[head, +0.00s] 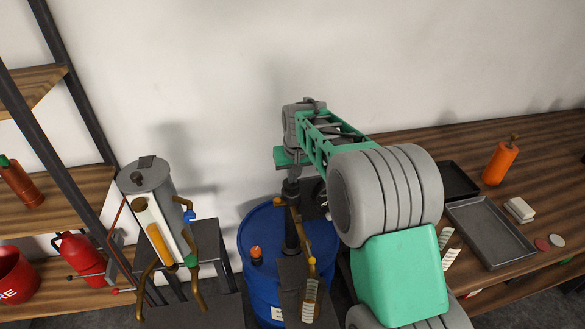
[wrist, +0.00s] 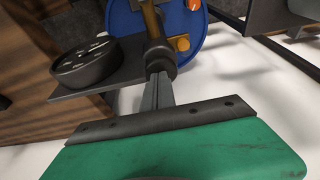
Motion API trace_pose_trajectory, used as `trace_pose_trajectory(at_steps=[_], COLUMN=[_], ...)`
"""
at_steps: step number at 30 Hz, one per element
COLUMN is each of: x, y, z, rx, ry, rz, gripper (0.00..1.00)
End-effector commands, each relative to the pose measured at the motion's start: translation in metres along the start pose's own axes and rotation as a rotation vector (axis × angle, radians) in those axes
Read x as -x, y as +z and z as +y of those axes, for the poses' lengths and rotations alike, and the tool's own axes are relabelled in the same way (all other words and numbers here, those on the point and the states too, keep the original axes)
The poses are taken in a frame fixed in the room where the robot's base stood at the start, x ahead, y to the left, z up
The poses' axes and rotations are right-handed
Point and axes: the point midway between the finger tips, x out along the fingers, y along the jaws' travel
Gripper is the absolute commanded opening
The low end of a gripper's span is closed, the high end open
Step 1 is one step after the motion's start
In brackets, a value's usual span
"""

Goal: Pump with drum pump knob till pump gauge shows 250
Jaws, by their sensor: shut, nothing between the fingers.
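The blue drum (head: 262,285) stands on the floor at the lower middle of the head view, with a dark pump column and brass pipes on top. In the wrist view, a dark round knob (wrist: 159,58) tops the pump, right at my fingertips. A black round gauge (wrist: 95,62) sits beside it on a dark plate; its reading is too small to tell. My gripper (head: 291,186) points down over the pump in the head view and shows in the wrist view (wrist: 161,78). Its fingers are shut and empty. I cannot tell whether they touch the knob.
A grey cylinder (head: 160,178) with an orange-filled sight tube (head: 160,244) and brass pipes stands left of the drum. A wooden bench (head: 440,140) with trays (head: 490,235) and an orange bottle (head: 500,162) is at right. Shelves (head: 60,190) and a red extinguisher (head: 82,256) are at left.

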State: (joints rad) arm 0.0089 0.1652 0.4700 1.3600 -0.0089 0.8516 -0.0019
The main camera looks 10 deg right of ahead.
Motion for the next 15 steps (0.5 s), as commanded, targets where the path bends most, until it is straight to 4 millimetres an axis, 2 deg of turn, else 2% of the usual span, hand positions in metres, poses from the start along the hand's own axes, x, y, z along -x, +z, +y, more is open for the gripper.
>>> trace_pose_trajectory(at_steps=[2, 5, 8, 11, 15], x=[0.001, 0.018, 0.043, 0.059, 0.095], y=[0.004, -0.002, -0.010, -0.009, -0.010], z=[0.000, 0.000, 0.000, 0.000, 0.000], rx=[0.000, 0.000, 0.000, 0.000, -0.001], ry=[0.000, 0.000, 0.000, 0.000, 0.000], rz=[-0.015, -0.011, -0.005, 0.002, 0.003], gripper=[0.00, 0.00, 0.00, 0.00, 0.00])
